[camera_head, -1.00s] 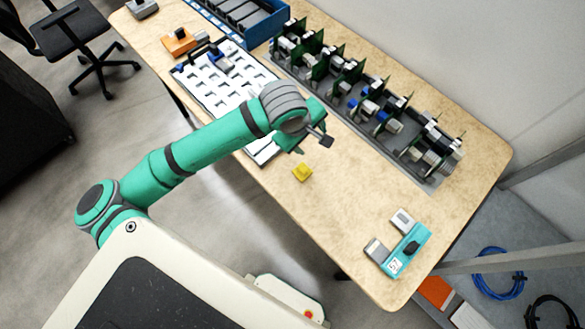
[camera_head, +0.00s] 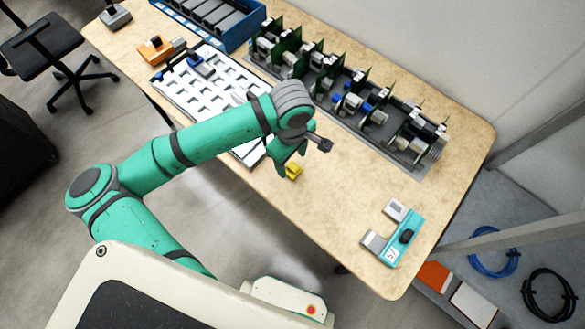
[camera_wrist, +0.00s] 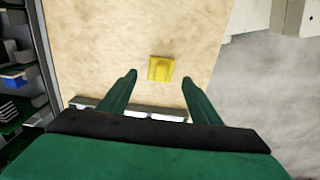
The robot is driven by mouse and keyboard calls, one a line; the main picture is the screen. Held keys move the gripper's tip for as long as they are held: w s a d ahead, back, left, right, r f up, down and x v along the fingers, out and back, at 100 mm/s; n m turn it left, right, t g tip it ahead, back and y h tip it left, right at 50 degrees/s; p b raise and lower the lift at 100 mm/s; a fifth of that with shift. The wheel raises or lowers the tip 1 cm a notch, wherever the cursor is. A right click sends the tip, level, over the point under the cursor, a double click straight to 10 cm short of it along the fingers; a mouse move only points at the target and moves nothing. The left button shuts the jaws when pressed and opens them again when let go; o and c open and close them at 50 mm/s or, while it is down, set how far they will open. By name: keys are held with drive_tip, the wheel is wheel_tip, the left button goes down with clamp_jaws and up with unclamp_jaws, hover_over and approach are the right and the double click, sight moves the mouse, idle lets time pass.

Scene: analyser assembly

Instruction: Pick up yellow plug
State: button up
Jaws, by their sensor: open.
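The yellow plug (camera_head: 293,171) lies on the wooden table near its front edge. In the head view my gripper (camera_head: 287,160) is just behind and above it and partly covers it. In the wrist view the yellow plug (camera_wrist: 160,69) is in full sight, a little beyond the fingertips and roughly centred between them. My gripper (camera_wrist: 158,82) is open and empty, with its two green fingers spread wide.
A rack of circuit boards (camera_head: 345,95) stands along the back. A teal device (camera_head: 402,240) sits at the right end. The table (camera_head: 335,205) between plug and device is clear.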

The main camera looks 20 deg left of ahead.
sight(291, 166)
drive_tip(key=shift+f, duration=2.25)
drive_tip(key=c, duration=1.3)
drive_tip(key=shift+r, duration=0.15)
